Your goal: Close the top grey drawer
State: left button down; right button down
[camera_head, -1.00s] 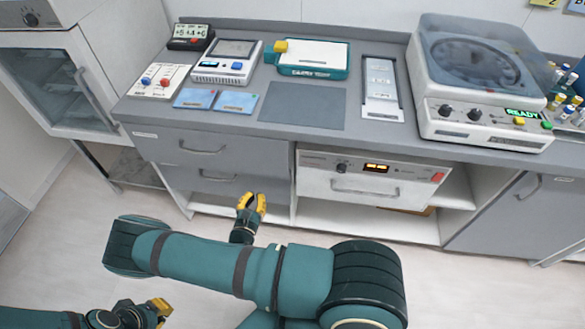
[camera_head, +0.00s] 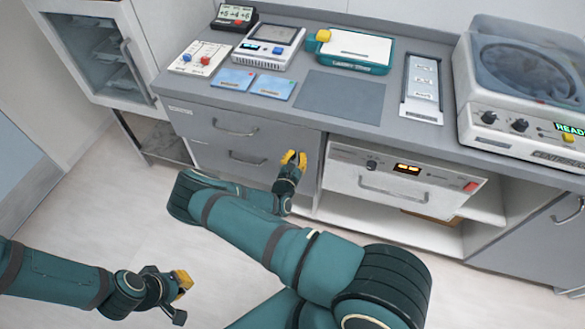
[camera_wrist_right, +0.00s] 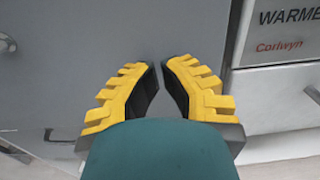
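The top grey drawer (camera_head: 205,119) is directly under the left part of the counter, with a bar handle (camera_head: 235,131). Its front looks close to flush with the cabinet; I cannot tell whether a small gap remains. My right gripper (camera_head: 293,158) is in front of the right end of the drawer fronts; contact cannot be told. In the right wrist view its yellow fingertips (camera_wrist_right: 162,65) point at a plain grey panel (camera_wrist_right: 70,50), with a narrow empty gap between them. My left gripper (camera_head: 184,281) is low over the floor at left, away from the drawers; its opening is unclear.
A second grey drawer (camera_head: 215,158) with a handle is below. A white warmer (camera_head: 430,192) is right of the drawers, also at the right of the wrist view (camera_wrist_right: 285,95). Devices and blue cards stand on the counter (camera_head: 410,140). A glass-fronted cabinet (camera_head: 140,45) is at left.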

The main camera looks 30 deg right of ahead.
aim_at(299, 149)
jog(key=shift+w+d, duration=0.45)
jog(key=shift+d, duration=0.1)
jog(key=x, duration=0.4)
jog(key=shift+w+d+b, duration=0.1)
jog(key=shift+b, duration=0.3)
jog(key=shift+w+d, duration=0.15)
jog(key=shift+r, duration=0.15)
